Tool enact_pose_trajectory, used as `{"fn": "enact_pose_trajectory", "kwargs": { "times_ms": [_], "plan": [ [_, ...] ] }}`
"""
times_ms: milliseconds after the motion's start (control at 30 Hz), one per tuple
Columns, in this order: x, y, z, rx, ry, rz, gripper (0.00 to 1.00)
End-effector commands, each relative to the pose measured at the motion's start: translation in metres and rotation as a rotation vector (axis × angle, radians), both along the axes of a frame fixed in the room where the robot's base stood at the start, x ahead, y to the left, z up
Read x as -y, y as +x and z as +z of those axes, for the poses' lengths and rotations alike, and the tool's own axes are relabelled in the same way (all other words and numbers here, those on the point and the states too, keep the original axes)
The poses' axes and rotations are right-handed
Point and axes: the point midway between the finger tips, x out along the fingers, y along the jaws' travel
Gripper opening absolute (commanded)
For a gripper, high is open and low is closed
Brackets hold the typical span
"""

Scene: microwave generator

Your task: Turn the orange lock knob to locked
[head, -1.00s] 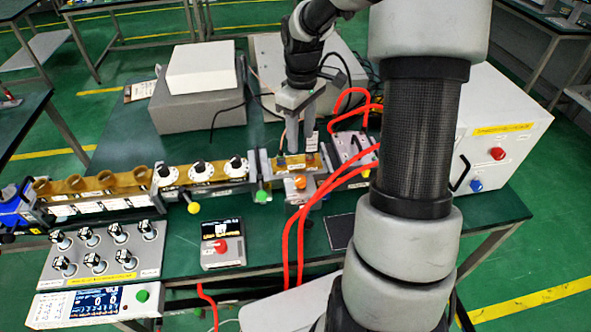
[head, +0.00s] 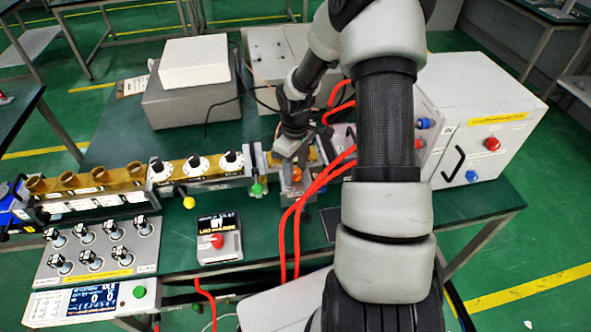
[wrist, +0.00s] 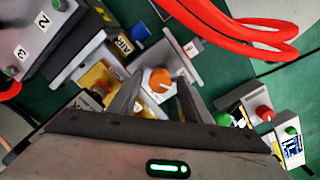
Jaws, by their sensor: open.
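The orange lock knob (wrist: 160,80) is round, with a pale pointer line on its face, and sits on a grey bracket-like unit. In the head view the knob (head: 296,174) is partly hidden by my gripper and arm. My gripper (wrist: 160,84) is open. In the wrist view its two fingers lie to the left and right of the knob, with gaps showing; I cannot tell whether they reach down around it. In the head view my gripper (head: 291,158) is tilted down close above the knob.
Red hoses (head: 297,230) run close by on the right of the knob. A green knob (head: 257,189) stands just left of it. A row of white dials (head: 195,165) lies further left, and a white cabinet (head: 490,120) stands right.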

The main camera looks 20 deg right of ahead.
Motion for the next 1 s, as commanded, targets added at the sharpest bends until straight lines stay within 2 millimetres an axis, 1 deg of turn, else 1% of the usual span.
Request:
{"fn": "enact_pose_trajectory", "kwargs": {
  "times_ms": [200, 267, 400, 467, 767, 1000],
  "plan": [
    [0.0001, 0.0002, -0.0003, 0.001, -0.001, 0.000, 0.44],
    [0.0001, 0.0002, -0.0002, 0.001, -0.001, 0.000, 0.36],
    [0.0001, 0.0002, -0.0001, 0.001, -0.001, 0.000, 0.12],
    [0.0001, 0.0002, 0.0000, 0.001, -0.001, 0.000, 0.03],
    [0.0004, 0.0004, -0.0005, 0.001, -0.002, -0.036, 0.03],
    [0.0007, 0.0008, -0.0017, 0.002, -0.003, -0.168, 0.03]
  ]
}}
